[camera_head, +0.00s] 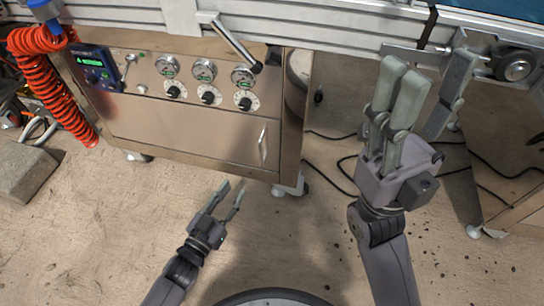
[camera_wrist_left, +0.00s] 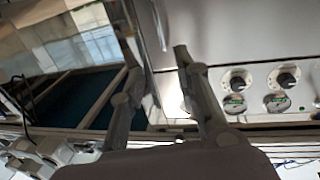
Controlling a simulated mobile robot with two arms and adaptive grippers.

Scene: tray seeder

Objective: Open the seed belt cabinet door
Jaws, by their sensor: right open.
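The seed belt cabinet door (camera_head: 185,135) is the plain metal lower panel of the cabinet front, and it looks closed. Its upright handle (camera_head: 263,143) is near the door's right edge. In the left wrist view the door (camera_wrist_left: 215,28) shows at the top, with the handle (camera_wrist_left: 159,27) left of the upper fingertip. My left gripper (camera_head: 231,189) is open and empty, in front of and below the door in the head view, apart from the handle. Its fingers (camera_wrist_left: 157,75) are spread in the left wrist view. My right gripper (camera_head: 428,75) is open and empty, right of the cabinet.
Gauges and knobs (camera_head: 209,97) sit above the door, beside a blue controller (camera_head: 97,68). A metal rail (camera_head: 320,30) runs overhead, with a lever (camera_head: 236,44) hanging down. A red coiled hose (camera_head: 50,85) hangs at left. Cables lie on the floor behind my right gripper.

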